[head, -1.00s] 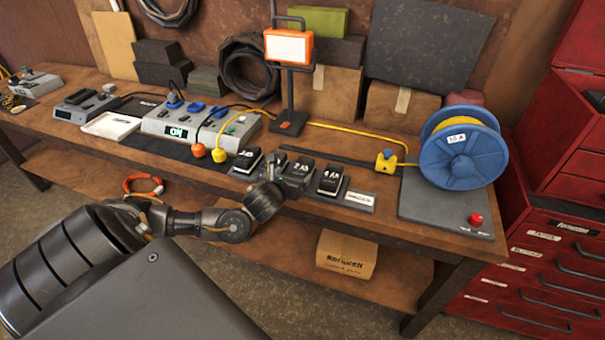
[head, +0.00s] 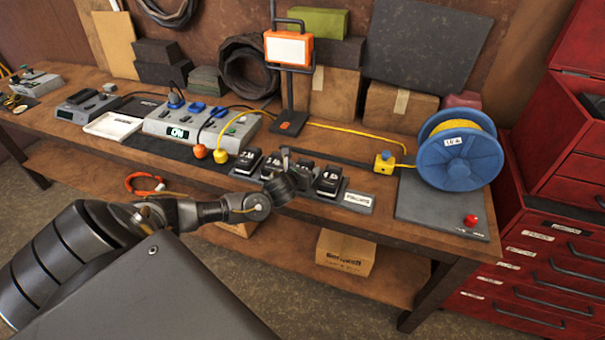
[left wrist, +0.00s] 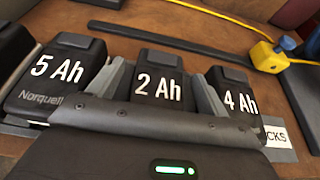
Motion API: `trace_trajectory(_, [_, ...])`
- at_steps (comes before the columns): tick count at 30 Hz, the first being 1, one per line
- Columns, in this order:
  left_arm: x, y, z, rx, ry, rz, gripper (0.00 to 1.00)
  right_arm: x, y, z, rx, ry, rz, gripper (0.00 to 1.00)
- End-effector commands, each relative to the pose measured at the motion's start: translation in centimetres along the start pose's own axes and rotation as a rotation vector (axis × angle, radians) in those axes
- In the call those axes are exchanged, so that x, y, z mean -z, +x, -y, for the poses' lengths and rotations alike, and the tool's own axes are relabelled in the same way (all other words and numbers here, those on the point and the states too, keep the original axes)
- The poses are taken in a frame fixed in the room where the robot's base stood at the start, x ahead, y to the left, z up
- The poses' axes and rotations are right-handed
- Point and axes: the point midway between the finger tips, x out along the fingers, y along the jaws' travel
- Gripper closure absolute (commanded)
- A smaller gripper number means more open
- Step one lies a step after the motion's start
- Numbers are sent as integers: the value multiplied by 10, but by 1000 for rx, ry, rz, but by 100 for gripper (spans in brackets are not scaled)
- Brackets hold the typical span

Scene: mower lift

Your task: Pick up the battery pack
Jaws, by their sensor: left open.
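Several black battery packs stand in a row on a grey rack at the bench's front edge. In the left wrist view I read 5 Ah (left wrist: 58,75), 2 Ah (left wrist: 160,85) and 4 Ah (left wrist: 235,100) on three of them. The 2 Ah pack also shows in the head view (head: 304,174), partly hidden by my gripper. My left gripper (head: 295,164) is open, with its grey fingers on either side of the 2 Ah pack. Contact with the pack cannot be told. Its gripper body hides the pack's lower front. My right gripper is not in view.
A blue cable reel (head: 460,158) stands to the right on a grey plate with a red button. A yellow cord crosses the bench. A red tool cabinet (head: 545,265) borders the right.

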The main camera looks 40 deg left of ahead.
Motion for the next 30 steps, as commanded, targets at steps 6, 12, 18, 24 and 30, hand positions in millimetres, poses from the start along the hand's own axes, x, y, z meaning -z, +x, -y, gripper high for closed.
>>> trace_trajectory(6, [0,0,0,0,0,0,27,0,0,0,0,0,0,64])
trace_trajectory(12, [0,0,0,0,0,0,53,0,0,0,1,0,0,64])
trace_trajectory(18, [0,0,0,0,0,0,79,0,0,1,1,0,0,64])
trace_trajectory(24, [-1,0,0,0,-1,2,85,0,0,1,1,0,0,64])
trace_trajectory(30, [-5,-2,-1,-1,-2,3,85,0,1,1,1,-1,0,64])
